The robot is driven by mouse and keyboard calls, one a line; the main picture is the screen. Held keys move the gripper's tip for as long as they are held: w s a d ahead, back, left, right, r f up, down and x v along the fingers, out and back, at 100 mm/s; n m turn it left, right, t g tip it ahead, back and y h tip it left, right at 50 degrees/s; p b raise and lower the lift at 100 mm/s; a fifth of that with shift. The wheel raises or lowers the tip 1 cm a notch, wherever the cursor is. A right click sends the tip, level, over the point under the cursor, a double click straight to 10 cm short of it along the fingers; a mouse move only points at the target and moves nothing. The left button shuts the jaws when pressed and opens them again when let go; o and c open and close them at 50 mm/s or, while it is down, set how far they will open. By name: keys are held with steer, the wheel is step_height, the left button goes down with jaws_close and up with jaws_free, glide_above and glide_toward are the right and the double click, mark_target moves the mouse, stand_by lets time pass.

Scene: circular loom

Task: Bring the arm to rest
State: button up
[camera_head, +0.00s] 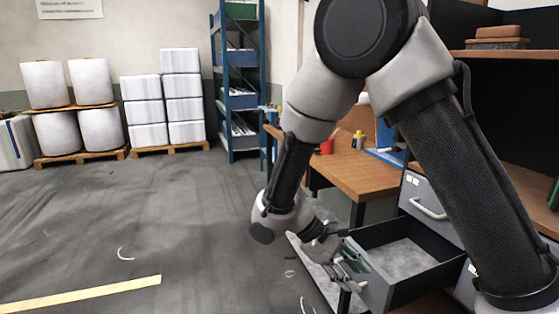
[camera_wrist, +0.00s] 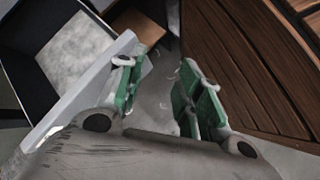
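My arm reaches down across the right half of the head view, bent at the elbow. My gripper (camera_head: 348,272) is low beside the front of an open drawer (camera_head: 403,253). In the wrist view my gripper (camera_wrist: 160,80) has its two green-padded fingers apart, with only floor showing between them. The left finger overlaps the drawer's pale front panel (camera_wrist: 75,92) in the picture; I cannot tell whether they touch. The drawer interior (camera_wrist: 72,50) looks empty.
A closed drawer with a handle (camera_head: 430,208) sits above the open one. Brown slats (camera_wrist: 255,65) lie right of the fingers. A blue rack (camera_head: 237,90) stands behind.

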steer(key=s+d+r+m+t+y, duration=0.3)
steer(key=s+d+r+m+y, duration=0.1)
steer(key=d+r, duration=0.5)
steer(key=s+d+r+m+t+y, duration=0.3)
steer(key=s+d+r, duration=0.3)
steer(key=d+r, duration=0.4)
step_height(320, 180, up, 4)
steer(key=shift+s+d+f+m+t+y, duration=0.25)
steer(key=shift+m+t+y, duration=0.15)
steer(key=shift+m+y, duration=0.45)
